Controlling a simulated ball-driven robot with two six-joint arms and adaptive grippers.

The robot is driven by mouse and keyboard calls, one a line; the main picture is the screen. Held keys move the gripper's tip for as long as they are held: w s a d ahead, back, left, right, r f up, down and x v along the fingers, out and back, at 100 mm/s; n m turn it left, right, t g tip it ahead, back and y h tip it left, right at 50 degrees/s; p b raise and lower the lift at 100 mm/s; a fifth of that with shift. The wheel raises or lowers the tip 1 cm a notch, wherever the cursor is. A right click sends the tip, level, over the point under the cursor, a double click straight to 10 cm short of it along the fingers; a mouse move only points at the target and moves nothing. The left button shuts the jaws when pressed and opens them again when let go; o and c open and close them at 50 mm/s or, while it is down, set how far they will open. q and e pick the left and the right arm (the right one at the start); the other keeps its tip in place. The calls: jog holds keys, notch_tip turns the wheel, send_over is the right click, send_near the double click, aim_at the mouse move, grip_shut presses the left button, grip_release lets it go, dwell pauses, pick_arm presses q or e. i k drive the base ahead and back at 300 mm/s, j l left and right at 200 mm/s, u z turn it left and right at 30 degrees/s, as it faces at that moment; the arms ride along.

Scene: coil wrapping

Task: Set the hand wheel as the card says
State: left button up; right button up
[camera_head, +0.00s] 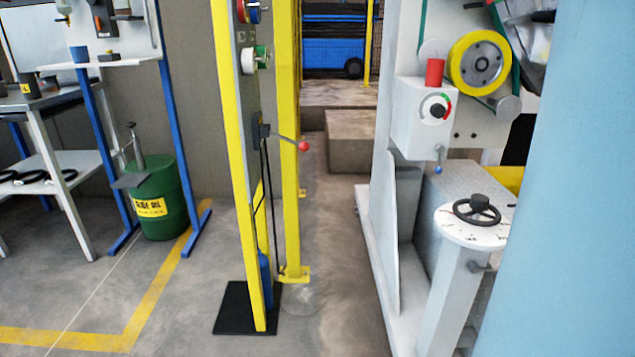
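The black hand wheel (477,210) sits on top of a white round dial plate (462,232) with dark marks, on a light grey pedestal (449,300) at the right. A dark knob stands up from the wheel. The marks on the plate are too small to read. I cannot make out a card with a readable setting. Neither of my grippers is in view.
A white machine (421,122) with a red-green dial and a yellow wheel (480,62) stands behind the pedestal. A yellow post (287,150) carries a red-tipped lever (303,146). A green oil drum (160,200) stands left. A light blue surface fills the right edge. Floor between is clear.

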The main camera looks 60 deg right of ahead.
aim_at(479, 204)
jog(key=z, duration=2.6)
